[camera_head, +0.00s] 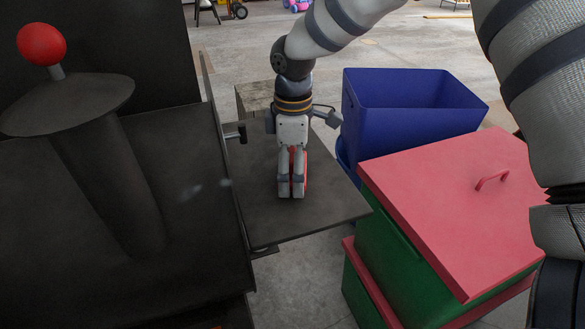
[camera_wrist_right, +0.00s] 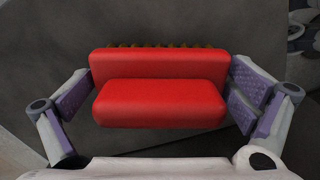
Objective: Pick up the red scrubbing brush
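The red scrubbing brush (camera_wrist_right: 160,92) fills the space between the fingers of my right gripper (camera_wrist_right: 163,88) in the right wrist view. Its red two-step body faces the camera and a row of dark bristles shows along its far edge. The purple finger pads sit right at its two ends; I cannot tell whether they press on it. In the head view my right gripper (camera_head: 291,190) points down over the dark shelf, with a strip of the brush (camera_head: 304,167) showing beside the fingers. My left gripper is not in view.
The dark shelf (camera_head: 330,208) is otherwise mostly clear. A dark machine with a red-ball lever (camera_head: 41,44) stands at left. At right are a blue bin (camera_head: 400,125) and a green box with a pink lid (camera_head: 450,215). Concrete floor (camera_head: 300,280) shows in front.

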